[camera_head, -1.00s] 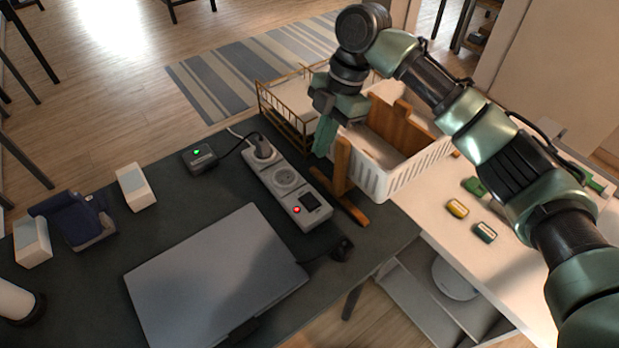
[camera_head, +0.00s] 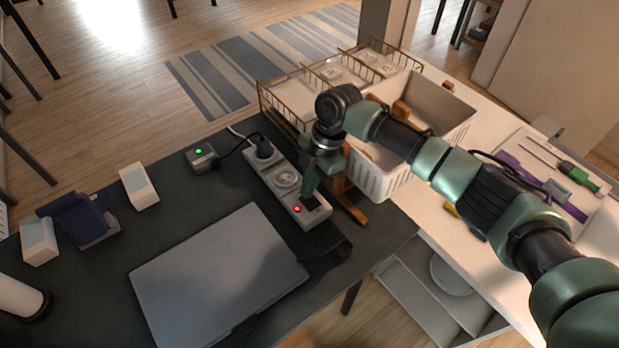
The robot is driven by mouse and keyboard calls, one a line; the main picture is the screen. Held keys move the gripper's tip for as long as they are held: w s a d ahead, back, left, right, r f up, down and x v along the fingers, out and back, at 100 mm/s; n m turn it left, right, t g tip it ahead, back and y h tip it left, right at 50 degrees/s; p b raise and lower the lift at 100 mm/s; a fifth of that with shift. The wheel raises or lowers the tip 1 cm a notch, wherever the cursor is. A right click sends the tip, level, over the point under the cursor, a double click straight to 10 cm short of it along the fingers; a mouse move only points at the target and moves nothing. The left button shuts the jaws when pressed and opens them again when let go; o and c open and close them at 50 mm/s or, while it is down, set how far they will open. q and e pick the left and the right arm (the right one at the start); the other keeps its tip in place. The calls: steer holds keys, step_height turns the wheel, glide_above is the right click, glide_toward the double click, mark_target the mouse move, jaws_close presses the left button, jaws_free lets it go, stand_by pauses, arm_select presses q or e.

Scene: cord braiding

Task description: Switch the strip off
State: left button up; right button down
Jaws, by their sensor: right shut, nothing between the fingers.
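The power strip (camera_head: 270,180) lies on the dark desk, with one black plug (camera_head: 263,148) in its far socket. Its near end has a red light (camera_head: 297,209), which is lit, and a dark switch beside it, now mostly hidden by my gripper. My right gripper (camera_head: 309,197) is shut and empty, pointing down with its tips at or just above the switch. I cannot tell whether they touch it. My left gripper is not in view.
A closed grey laptop (camera_head: 215,275) lies left of the strip. A small black box with a green light (camera_head: 201,157) sits behind it. A wooden stand (camera_head: 347,192) and a white basket (camera_head: 385,182) stand close right of my gripper. A wire rack (camera_head: 285,108) is behind.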

steer(key=shift+w+a+f+b, duration=0.15)
steer(key=shift+f+b, duration=0.25)
steer(key=shift+f, duration=0.2)
steer(key=shift+w+r, duration=0.1)
steer(key=shift+p, duration=0.35)
steer(key=shift+s+d+r+p, duration=0.15)
steer(key=shift+s+d+p, duration=0.3)
steer(key=shift+s+p, duration=0.3)
steer(key=shift+w, duration=0.1)
